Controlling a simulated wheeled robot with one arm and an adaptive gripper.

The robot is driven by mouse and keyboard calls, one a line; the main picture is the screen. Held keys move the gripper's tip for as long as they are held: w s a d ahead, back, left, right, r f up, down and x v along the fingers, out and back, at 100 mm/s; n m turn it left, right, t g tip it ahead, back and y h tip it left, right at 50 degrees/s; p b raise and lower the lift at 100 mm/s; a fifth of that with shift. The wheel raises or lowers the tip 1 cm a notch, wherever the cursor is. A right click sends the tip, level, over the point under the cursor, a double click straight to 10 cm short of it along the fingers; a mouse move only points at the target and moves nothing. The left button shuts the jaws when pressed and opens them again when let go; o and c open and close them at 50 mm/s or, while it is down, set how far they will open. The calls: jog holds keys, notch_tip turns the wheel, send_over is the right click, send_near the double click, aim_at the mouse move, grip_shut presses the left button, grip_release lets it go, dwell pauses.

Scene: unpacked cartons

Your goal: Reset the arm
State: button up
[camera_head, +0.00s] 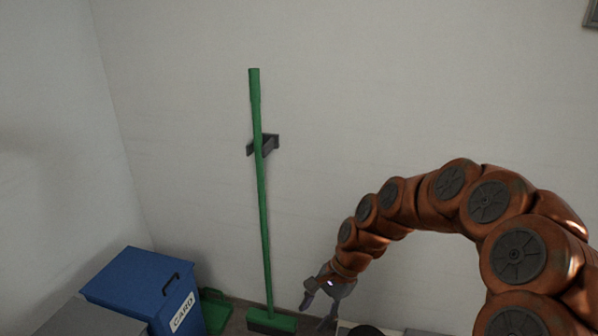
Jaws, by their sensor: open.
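My arm (455,195) arches in from the right side of the head view in copper-coloured links. Its end bends down toward the bottom centre. My gripper (318,308) points downward with its fingers apart and nothing seen between them. It is to the right of the green broom's foot and apart from it in the picture.
A green broom (263,200) stands upright in a dark wall holder (270,143). A blue bin (140,287) labelled CARD stands at lower left, with a green dustpan-like item (214,310) beside it. A grey surface (85,320) fills the lower-left corner. Dark and pale items below my gripper are cut off.

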jog(key=s+d+r+n+h, duration=0.25)
jog(key=s+d, duration=0.25)
jog(key=s, duration=0.5)
jog(key=s+d+r+n+h, duration=0.1)
jog(key=s+d+r+n, duration=0.3)
jog(key=s, duration=0.5)
jog(key=s+d+r+n+h, duration=0.25)
jog(key=s+d, duration=0.25)
jog(key=s, duration=0.5)
notch_tip(320, 180, up, 13)
jog(key=w+p, duration=0.1)
jog(key=p, duration=1.1)
jog(key=shift+d+y, duration=0.15)
jog(key=shift+y, duration=0.25)
jog(key=shift+c, duration=0.2)
